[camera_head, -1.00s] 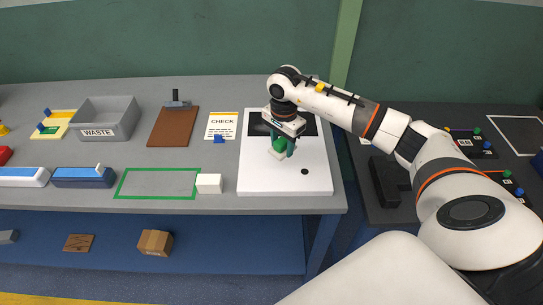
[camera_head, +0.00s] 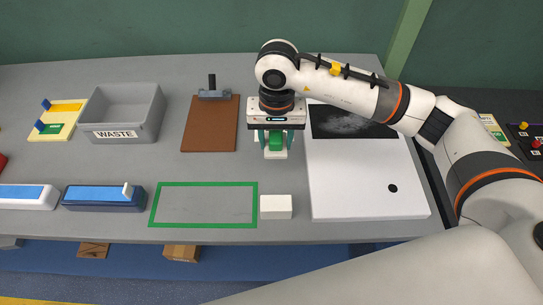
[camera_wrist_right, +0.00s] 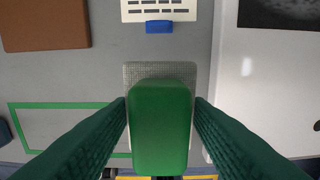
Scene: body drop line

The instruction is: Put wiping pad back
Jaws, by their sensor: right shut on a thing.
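The wiping pad has a green handle on a pale base. It shows in the head view (camera_head: 276,142) and the right wrist view (camera_wrist_right: 160,125). My right gripper (camera_head: 276,138) is shut on the green handle, with a finger on each side. It holds the pad over the grey table, just left of the white panel (camera_head: 365,180). Whether the pad touches the table is hard to tell. A green outlined rectangle (camera_head: 203,184) on the table is empty, lying nearer and to the left of the pad. My left gripper is not in view.
A white block (camera_head: 276,207) sits right of the outline. A brown clipboard (camera_head: 210,125), grey WASTE bin (camera_head: 125,115) and blue-topped holder (camera_head: 103,197) stand to the left. The CHECK card shows at the top of the wrist view (camera_wrist_right: 160,10) with a blue piece (camera_wrist_right: 159,26).

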